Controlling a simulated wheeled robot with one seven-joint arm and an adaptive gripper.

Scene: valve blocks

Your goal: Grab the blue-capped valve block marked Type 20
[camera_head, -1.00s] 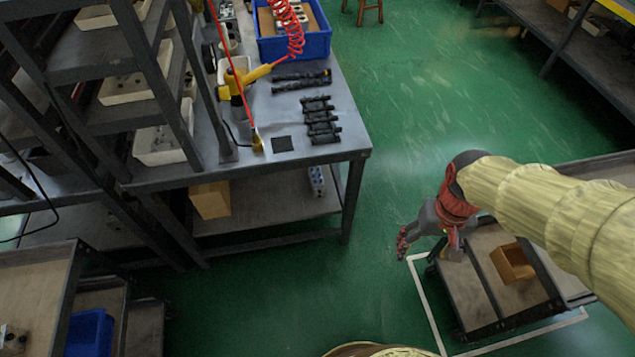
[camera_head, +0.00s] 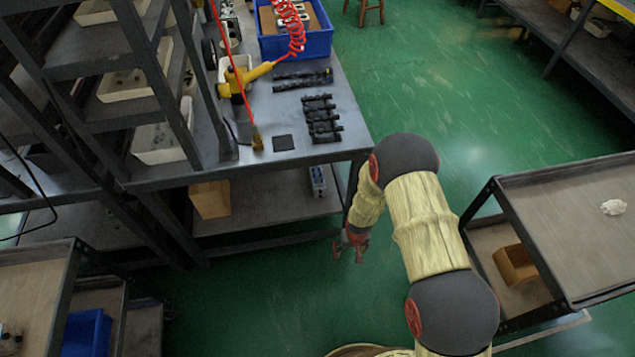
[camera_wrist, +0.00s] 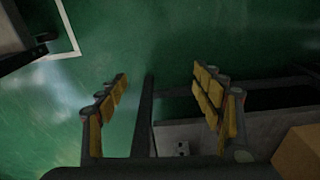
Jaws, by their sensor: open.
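A small block with blue and pale grey parts (camera_head: 318,181) sits on the lower shelf of the workbench, near its right end. Its marking is too small to read. In the wrist view a small grey block with dark dots (camera_wrist: 182,148) shows on the shelf; it seems to be the same block, but no blue cap can be made out there. My gripper (camera_head: 352,246) hangs beside the bench's front right leg, to the right of and below the block in the head view, apart from it. In the wrist view my gripper (camera_wrist: 163,85) is open and empty, with floor between the fingers.
A cardboard box (camera_head: 210,199) stands left on the same shelf (camera_head: 265,196), under the bench top (camera_head: 350,138). Black valve parts (camera_head: 321,120) and a blue crate (camera_head: 310,46) are on top. A cart (camera_head: 560,200) stands at right. Green floor is clear in front.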

